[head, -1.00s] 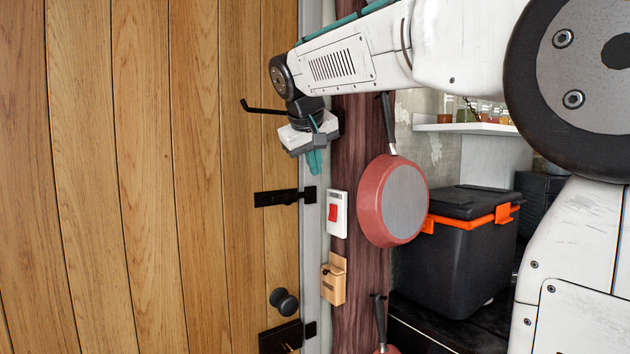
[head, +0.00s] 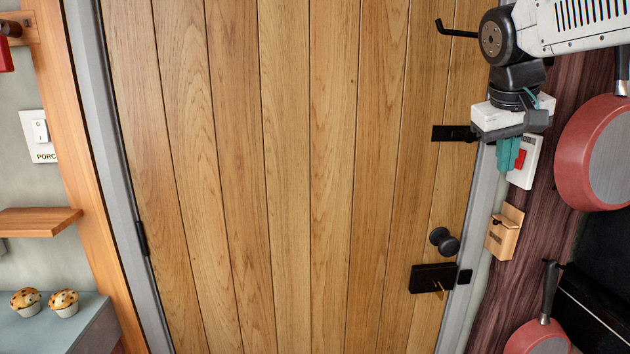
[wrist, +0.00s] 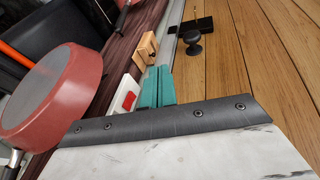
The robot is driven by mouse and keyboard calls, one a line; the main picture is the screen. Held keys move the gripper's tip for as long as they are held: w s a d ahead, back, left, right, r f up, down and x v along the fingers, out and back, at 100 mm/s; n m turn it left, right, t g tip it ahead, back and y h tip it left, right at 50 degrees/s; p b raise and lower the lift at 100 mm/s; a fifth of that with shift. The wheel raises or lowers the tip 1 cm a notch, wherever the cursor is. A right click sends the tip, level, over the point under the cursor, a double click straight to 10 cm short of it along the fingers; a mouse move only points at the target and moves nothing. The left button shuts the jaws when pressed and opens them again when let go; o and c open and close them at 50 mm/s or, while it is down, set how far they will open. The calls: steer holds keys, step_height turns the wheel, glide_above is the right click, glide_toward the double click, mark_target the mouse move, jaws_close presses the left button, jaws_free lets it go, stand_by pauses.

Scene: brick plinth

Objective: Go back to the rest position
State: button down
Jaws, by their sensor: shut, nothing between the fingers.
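My gripper (head: 508,154) hangs at the upper right of the head view, its teal fingers pointing down and closed together with nothing between them. It is in front of the right door frame, just left of a white switch plate with a red rocker (head: 522,162). In the wrist view the teal fingers (wrist: 157,87) are side by side, and the red switch (wrist: 127,100) shows just left of them.
A wooden plank door (head: 290,180) fills the middle, with a black knob (head: 444,240), lock (head: 432,278) and bolt (head: 452,133). A small wooden box (head: 504,232) and red pans (head: 595,150) hang at right. Muffins (head: 45,301) sit on a left counter.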

steer(key=s+a+f+g+y, duration=0.1)
steer(key=s+a+f, duration=0.3)
steer(key=s+f, duration=0.4)
steer(key=s+a+f+y, duration=0.2)
steer(key=s+a+f, duration=0.2)
steer(key=s+f, duration=0.5)
steer(key=s, duration=0.8)
steer(key=shift+s+g, duration=0.15)
steer(key=shift+g, duration=0.25)
